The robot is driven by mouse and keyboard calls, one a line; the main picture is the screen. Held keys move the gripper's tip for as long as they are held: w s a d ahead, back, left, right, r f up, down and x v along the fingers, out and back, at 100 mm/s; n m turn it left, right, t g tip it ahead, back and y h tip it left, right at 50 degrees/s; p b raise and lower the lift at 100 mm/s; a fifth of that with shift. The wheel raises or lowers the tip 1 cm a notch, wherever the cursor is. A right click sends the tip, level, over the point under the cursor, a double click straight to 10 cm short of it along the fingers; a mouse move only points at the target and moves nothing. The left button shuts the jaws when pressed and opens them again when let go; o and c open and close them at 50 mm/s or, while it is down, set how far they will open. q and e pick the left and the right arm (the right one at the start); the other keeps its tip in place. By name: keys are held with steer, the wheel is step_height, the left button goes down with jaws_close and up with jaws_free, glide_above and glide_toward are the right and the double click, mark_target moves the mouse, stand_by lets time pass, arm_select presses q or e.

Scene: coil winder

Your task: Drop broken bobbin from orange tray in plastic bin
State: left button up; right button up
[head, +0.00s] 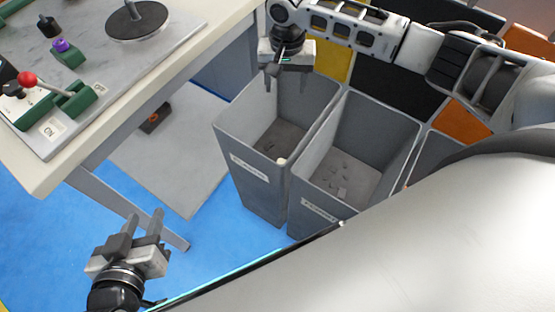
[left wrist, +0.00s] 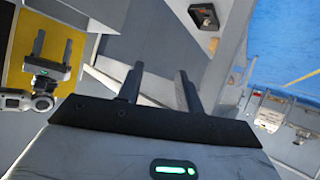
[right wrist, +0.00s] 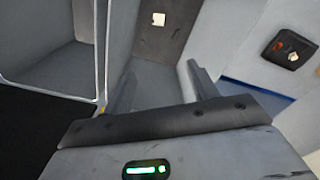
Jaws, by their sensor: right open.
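The left grey bin (head: 262,190), which has a white label hard to read, stands beside a second labelled grey bin (head: 335,212). Both have small dark bits at the bottom. A small pale piece (head: 281,161) shows at the front right corner of the left bin; I cannot tell what it is. My right gripper (head: 287,70) is open and empty above the back rim of the left bin. My left gripper (head: 145,216) is open and empty over the blue floor, left of the bins. I see no orange tray and no clear broken bobbin.
A workbench (head: 205,50) at upper left carries a grey plate with a dark disc (head: 137,22), green fixtures, a purple part (head: 61,46) and a red-knobbed lever (head: 28,78). A dark box (head: 154,118) sits under it. A third bin shows partly at right.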

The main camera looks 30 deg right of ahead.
arm_select(q)
steer(key=p, duration=0.2)
steer(key=shift+r+p, duration=0.3)
steer(key=shift+r, duration=0.1)
arm_select(e)
step_height(320, 180, up, 15)
arm_select(q)
steer(key=shift+a+r, duration=0.1)
arm_select(e)
steer(key=shift+r, duration=0.1)
